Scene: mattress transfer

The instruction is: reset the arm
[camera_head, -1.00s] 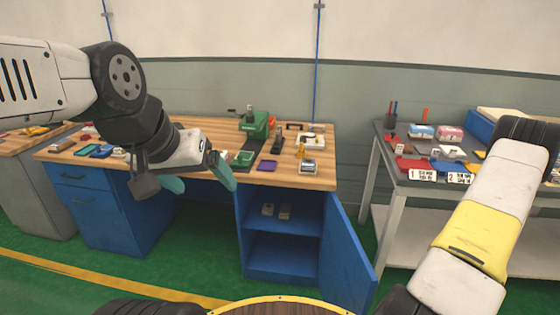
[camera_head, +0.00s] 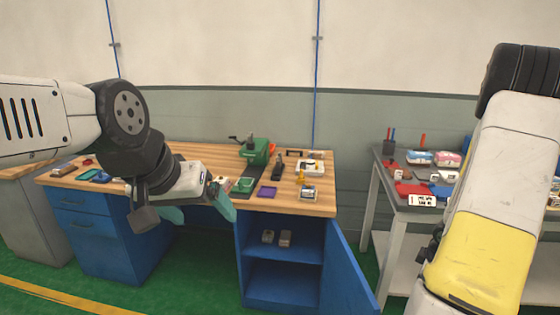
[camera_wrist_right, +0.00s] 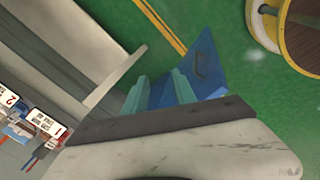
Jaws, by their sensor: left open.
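My left gripper (camera_head: 203,208) hangs in front of the wooden workbench (camera_head: 318,205) in the head view. Its two teal fingers are apart with nothing visible between them. My right arm (camera_head: 494,210) stands raised at the right of the head view, and its gripper is out of that picture. In the right wrist view my right gripper (camera_wrist_right: 160,92) shows two teal fingers apart, with the blue cabinet door (camera_wrist_right: 205,62) behind them. No object is visible in it.
The blue cabinet door (camera_head: 350,255) stands open under the workbench, with two small items on the upper shelf. A green machine (camera_head: 257,151) and small parts are on the bench. A grey table (camera_head: 388,183) with parts stands right. Green floor (camera_head: 175,275) lies in front.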

